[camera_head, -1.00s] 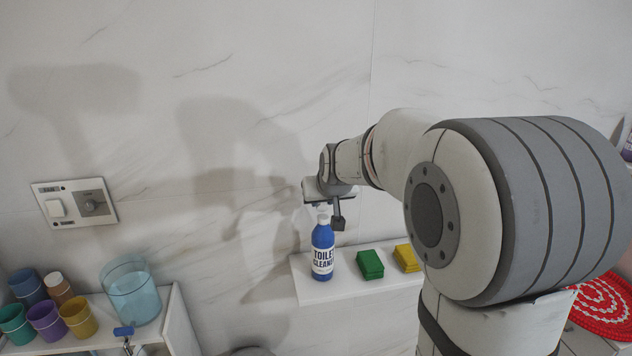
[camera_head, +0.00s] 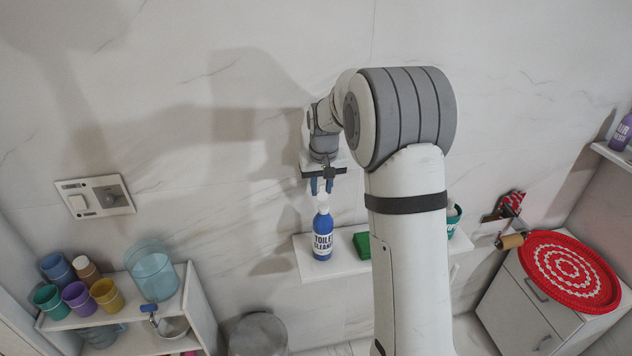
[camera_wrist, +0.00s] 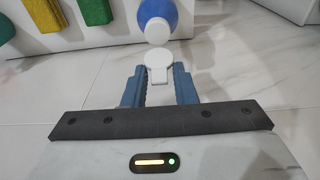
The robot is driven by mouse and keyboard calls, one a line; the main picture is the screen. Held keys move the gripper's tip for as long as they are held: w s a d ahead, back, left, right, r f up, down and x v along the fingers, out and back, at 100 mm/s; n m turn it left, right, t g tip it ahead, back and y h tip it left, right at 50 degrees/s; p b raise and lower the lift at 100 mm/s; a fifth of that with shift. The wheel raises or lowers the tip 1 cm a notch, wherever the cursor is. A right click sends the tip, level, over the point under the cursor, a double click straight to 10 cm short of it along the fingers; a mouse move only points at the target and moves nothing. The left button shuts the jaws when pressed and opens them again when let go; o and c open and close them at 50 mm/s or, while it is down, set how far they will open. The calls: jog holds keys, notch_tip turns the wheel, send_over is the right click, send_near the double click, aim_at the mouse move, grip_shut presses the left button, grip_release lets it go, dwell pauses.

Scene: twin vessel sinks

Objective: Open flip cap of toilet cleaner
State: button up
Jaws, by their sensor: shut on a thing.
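The toilet cleaner bottle (camera_head: 322,238) is blue with a white label and stands upright on the small white wall shelf. Its blue shoulder shows at the top of the wrist view (camera_wrist: 158,10), with a white round top. The white flip cap (camera_wrist: 159,66) shows as a round piece with a narrow tab, between my fingers in the wrist view. My gripper (camera_head: 321,186) is directly above the bottle, fingers pointing down. In the wrist view my blue fingers (camera_wrist: 159,88) are shut on the flip cap's tab. The cap's hinge is too small to make out.
A green sponge (camera_head: 362,245) lies right of the bottle, and it also shows in the wrist view (camera_wrist: 95,10) beside a yellow one (camera_wrist: 43,14). Cups (camera_head: 77,294) and a clear blue container (camera_head: 155,277) stand on the left shelf.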

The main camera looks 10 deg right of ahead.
aim_at(322, 193)
jog(key=shift+s+f, duration=0.15)
jog(key=shift+f, duration=0.2)
jog(key=o, duration=0.6)
jog(key=shift+c, duration=0.2)
jog(key=shift+o, duration=1)
jog(key=shift+w, duration=0.2)
jog(key=shift+r, duration=0.1)
jog(key=shift+r, duration=0.1)
jog(key=r, duration=0.2)
jog(key=r+b, duration=0.1)
jog(key=r, duration=0.2)
jog(key=s+r, duration=0.1)
jog(key=r, duration=0.1)
jog(key=shift+s+r+b, duration=0.1)
jog(key=shift+r+b, duration=0.2)
